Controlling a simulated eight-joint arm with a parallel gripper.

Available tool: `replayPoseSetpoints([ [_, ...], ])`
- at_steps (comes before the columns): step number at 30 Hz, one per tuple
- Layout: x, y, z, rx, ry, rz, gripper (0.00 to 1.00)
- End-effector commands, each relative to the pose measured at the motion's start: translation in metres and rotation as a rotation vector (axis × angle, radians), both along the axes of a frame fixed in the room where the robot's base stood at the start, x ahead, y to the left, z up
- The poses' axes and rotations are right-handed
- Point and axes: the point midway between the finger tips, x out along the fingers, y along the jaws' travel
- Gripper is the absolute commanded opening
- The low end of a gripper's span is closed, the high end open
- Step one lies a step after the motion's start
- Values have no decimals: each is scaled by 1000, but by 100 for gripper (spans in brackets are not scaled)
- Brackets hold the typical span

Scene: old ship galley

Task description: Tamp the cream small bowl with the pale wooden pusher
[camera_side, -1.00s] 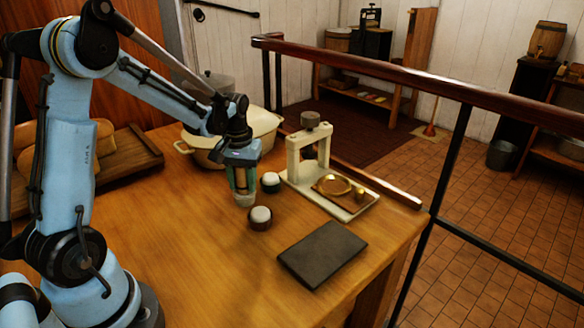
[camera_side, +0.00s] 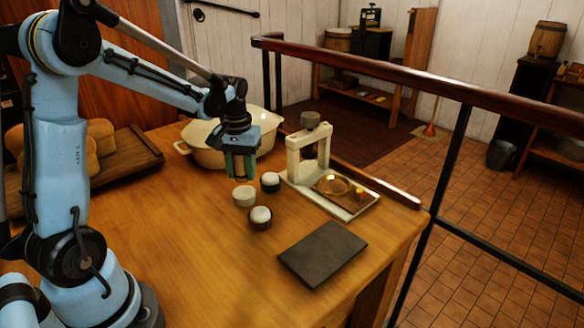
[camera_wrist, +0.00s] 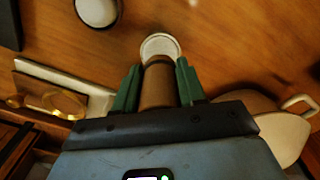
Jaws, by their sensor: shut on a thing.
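My gripper (camera_side: 240,172) is above the cream small bowl (camera_side: 244,197), in the middle of the table in the side view. It is shut on the pale wooden pusher (camera_wrist: 157,86), which shows between the green fingers in the wrist view. The pusher's lower end is over or near the bowl; in the wrist view the bowl's rim (camera_wrist: 160,40) shows just past it. In the side view the pusher is mostly hidden by the fingers and looks clear of the bowl. What is in the cream bowl is hard to see.
Two dark cups with pale contents stand close by, one behind right (camera_side: 270,182) and one in front (camera_side: 261,217). A cream press (camera_side: 308,160) with a brass dish is to the right, a large cream pot (camera_side: 262,122) behind. A dark slab (camera_side: 322,254) lies front right.

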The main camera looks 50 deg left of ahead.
Motion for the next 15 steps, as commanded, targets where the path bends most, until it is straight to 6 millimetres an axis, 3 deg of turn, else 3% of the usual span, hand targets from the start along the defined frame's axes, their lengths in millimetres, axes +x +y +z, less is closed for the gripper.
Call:
replayPoseSetpoints([
  [15, 0, 0, 34, 0, 0, 0, 3],
])
